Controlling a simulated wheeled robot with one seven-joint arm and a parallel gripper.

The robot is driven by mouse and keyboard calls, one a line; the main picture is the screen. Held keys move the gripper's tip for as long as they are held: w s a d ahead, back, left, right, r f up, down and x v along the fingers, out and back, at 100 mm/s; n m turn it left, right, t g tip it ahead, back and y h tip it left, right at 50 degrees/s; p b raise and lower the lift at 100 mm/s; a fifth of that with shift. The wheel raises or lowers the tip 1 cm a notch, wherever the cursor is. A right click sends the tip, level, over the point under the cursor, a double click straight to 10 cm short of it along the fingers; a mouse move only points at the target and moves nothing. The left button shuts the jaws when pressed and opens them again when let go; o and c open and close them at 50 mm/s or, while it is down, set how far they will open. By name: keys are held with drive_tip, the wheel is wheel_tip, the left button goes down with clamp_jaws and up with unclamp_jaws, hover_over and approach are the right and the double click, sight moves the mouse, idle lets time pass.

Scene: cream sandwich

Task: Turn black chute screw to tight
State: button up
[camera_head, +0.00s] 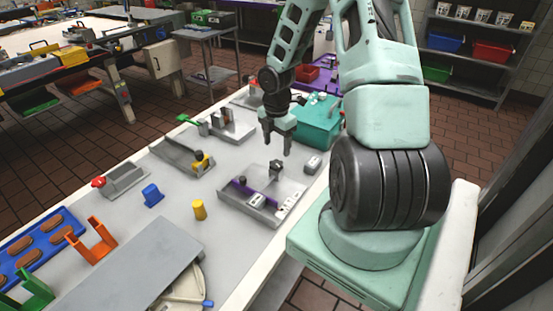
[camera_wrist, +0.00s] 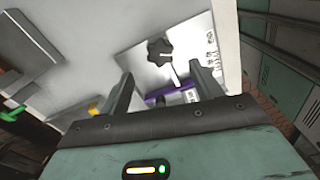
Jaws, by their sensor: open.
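The black chute screw (camera_head: 276,167) is a dark knob standing on a grey metal fixture (camera_head: 262,213) with a purple strip. In the wrist view it is a black star-shaped knob (camera_wrist: 160,51) on a pale plate with small markings, and a light bar runs down from it. My gripper (camera_head: 277,147) is open and empty, pointing down just above the knob in the head view. In the wrist view my gripper's fingers (camera_wrist: 161,76) are spread, and the knob lies beyond the tips, between their lines. I see no contact. The screw's tightness cannot be told.
A teal box (camera_head: 318,125) stands behind my gripper.

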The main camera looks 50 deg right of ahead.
sight(277, 163)
wheel_tip(277, 163, down, 6)
drive_tip(key=shift+f, duration=0.25)
drive_tip(key=c, duration=1)
